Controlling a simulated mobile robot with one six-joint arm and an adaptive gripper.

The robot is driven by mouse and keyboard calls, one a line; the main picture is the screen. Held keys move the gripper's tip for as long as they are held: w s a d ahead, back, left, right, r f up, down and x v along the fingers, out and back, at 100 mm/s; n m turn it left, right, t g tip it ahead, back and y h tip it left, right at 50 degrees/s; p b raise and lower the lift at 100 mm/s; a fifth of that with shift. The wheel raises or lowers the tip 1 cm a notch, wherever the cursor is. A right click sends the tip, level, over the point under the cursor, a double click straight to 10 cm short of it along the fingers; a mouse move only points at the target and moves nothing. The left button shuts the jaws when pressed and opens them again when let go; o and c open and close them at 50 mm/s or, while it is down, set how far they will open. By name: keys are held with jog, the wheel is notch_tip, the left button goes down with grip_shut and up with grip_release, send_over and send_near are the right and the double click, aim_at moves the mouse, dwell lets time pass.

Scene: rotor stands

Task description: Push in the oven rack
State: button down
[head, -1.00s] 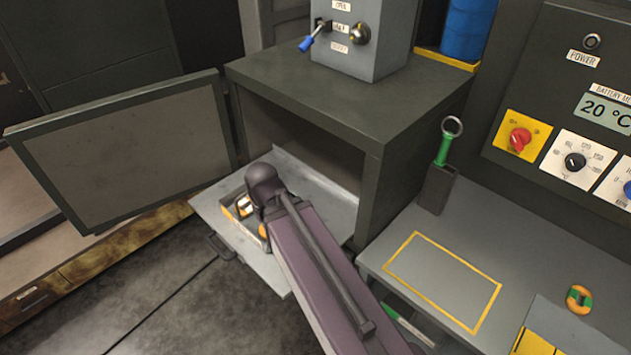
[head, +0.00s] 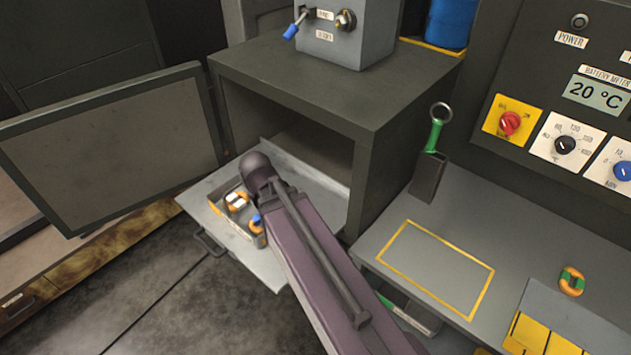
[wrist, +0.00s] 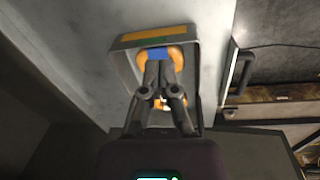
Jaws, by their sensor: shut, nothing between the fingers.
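The oven rack (head: 262,268) is a flat grey sheet pulled out of the open oven (head: 375,150), with a dark handle (head: 208,243) at its outer edge. A small tray (head: 217,208) with orange ring-like parts stands on the rack. My arm reaches over the rack in the head view and hides part of it. In the wrist view my gripper (wrist: 161,68) is shut and empty, its fingertips in front of or over the tray (wrist: 128,42); whether they touch it I cannot tell. The rack handle also shows in the wrist view (wrist: 241,75), right of the gripper.
The oven door (head: 120,150) stands open at the left. A grey box with a blue-handled lever (head: 345,30) sits on the oven. A bench (head: 400,225) with a yellow-outlined area is at the right, holding a green-handled tool (head: 432,160).

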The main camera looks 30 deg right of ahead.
jog(key=w+d+f+n+h+b, duration=0.2)
jog(key=w+d+n+b, duration=0.1)
jog(key=n, duration=0.3)
jog(key=w+d+f+n+t+h+b, duration=0.1)
jog(key=w+d+f+n+h+b, duration=0.1)
jog(key=w+d+n+b, duration=0.2)
jog(key=w+d+f+n+t+h+b, duration=0.1)
jog(key=w+d+f+n+h+b, duration=0.1)
jog(key=w+d+n, duration=0.4)
jog(key=shift+d+f+n+h+b, duration=0.25)
jog(key=shift+f+n+h+b, duration=0.2)
jog(key=shift+n+b, duration=0.4)
jog(key=shift+w+d+n+t+h+b, duration=0.35)
jog(key=shift+w+d+n, duration=0.2)
jog(key=shift+n, duration=0.4)
